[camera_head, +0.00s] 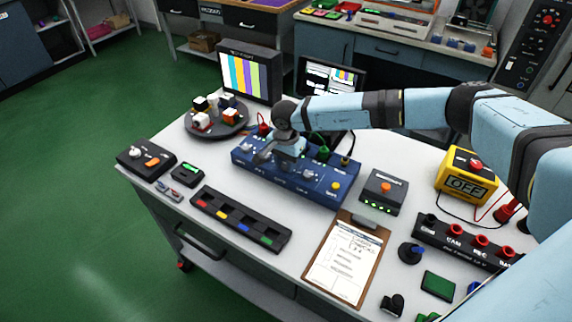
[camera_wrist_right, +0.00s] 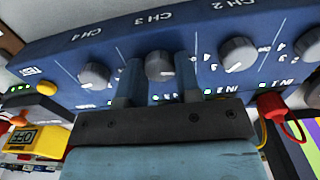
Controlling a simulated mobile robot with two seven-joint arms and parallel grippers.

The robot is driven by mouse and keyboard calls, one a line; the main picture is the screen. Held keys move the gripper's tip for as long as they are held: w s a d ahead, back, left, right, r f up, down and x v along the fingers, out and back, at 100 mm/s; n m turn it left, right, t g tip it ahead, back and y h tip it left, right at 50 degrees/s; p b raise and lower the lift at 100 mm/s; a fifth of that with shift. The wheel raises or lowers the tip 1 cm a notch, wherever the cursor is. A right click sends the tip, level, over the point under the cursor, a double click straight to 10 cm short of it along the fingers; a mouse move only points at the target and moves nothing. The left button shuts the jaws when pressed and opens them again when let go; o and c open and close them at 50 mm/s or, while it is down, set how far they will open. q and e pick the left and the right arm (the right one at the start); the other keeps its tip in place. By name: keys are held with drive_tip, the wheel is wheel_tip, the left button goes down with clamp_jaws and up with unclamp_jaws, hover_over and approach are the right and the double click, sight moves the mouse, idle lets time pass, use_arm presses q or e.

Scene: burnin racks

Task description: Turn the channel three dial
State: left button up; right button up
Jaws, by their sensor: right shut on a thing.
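The blue switch box (camera_head: 320,189) stands on the white bench. In the right wrist view its face shows dials labelled CH 4, CH 3 and CH 2. The grey channel three dial (camera_wrist_right: 159,64) sits between the two fingers of my right gripper (camera_wrist_right: 159,78), which is shut on it. In the head view my right gripper (camera_head: 285,160) reaches down onto the box from above and hides that dial. The channel four dial (camera_wrist_right: 95,75) and channel two dial (camera_wrist_right: 237,54) stand clear on either side. My left gripper is not in view.
A round tray (camera_head: 228,131) with small cubes, a monitor (camera_head: 251,77), a grey box (camera_head: 383,196) and a clipboard (camera_head: 323,281) surround the box closely.

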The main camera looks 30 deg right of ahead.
drive_tip(key=shift+n, duration=0.3)
drive_tip(key=o, duration=0.9)
wheel_tip(320, 180, up, 14)
drive_tip(key=shift+f+b, duration=0.1)
drive_tip(key=shift+b, duration=0.5)
drive_tip(key=shift+a, duration=0.1)
